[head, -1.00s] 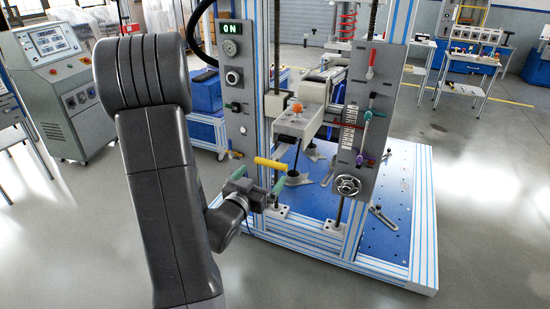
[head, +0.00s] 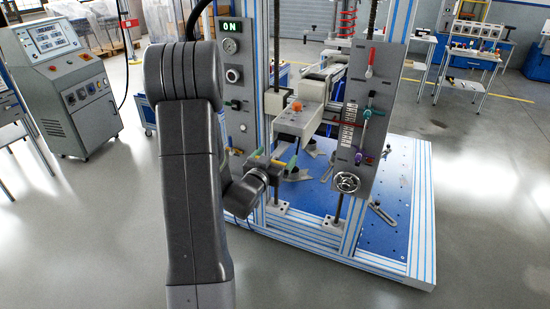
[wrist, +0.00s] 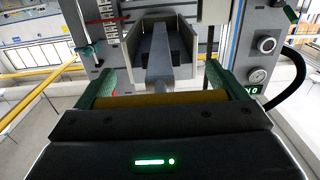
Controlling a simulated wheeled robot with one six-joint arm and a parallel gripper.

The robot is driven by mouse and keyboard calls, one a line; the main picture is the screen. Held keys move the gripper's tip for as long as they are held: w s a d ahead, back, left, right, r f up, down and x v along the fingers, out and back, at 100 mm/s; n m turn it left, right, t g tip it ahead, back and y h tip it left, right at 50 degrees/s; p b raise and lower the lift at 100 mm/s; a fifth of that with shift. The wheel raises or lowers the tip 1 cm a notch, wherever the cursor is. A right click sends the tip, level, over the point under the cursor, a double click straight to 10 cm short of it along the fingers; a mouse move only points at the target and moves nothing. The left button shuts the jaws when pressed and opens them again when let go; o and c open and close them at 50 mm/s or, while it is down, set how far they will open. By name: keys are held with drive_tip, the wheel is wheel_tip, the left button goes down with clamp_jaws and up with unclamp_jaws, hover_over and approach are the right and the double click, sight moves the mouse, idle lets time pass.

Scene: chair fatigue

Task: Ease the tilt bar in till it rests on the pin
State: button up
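The yellow bar (wrist: 160,99) crosses close in front of my gripper's dark palm in the wrist view. It appears to be the tilt bar's handle, but its joint to the rig is unclear. My gripper (wrist: 167,82) has two green fingers standing wide apart, one near each end of the bar. I cannot tell whether they touch it. In the head view only a short piece of the yellow bar (head: 278,162) shows beside my gripper (head: 275,160). I cannot pick out the pin.
A white block with an orange knob (head: 297,105) stands behind the bar. A lever panel (head: 363,115) with a handwheel (head: 347,181) is to the right. The left panel (head: 231,85) and frame posts are close to my arm. The floor in front is clear.

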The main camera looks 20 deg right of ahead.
sight(283, 145)
drive_tip(key=c, duration=0.7)
drive_tip(key=b+x, duration=0.2)
drive_tip(key=x, duration=0.3)
drive_tip(key=shift+w+d+f+b, duration=0.1)
drive_tip(key=shift+d+f+b, duration=0.05)
drive_tip(key=shift+d+b, duration=0.15)
drive_tip(key=shift+w+d, duration=0.35)
drive_tip(key=shift+w, duration=0.05)
drive_tip(key=o, duration=1.1)
drive_tip(key=shift+c, duration=0.2)
drive_tip(key=shift+a, duration=0.1)
drive_tip(key=b+v, duration=0.2)
drive_tip(key=v, duration=1.1)
drive_tip(key=shift+s+a, duration=0.25)
drive_tip(key=shift+a, duration=0.05)
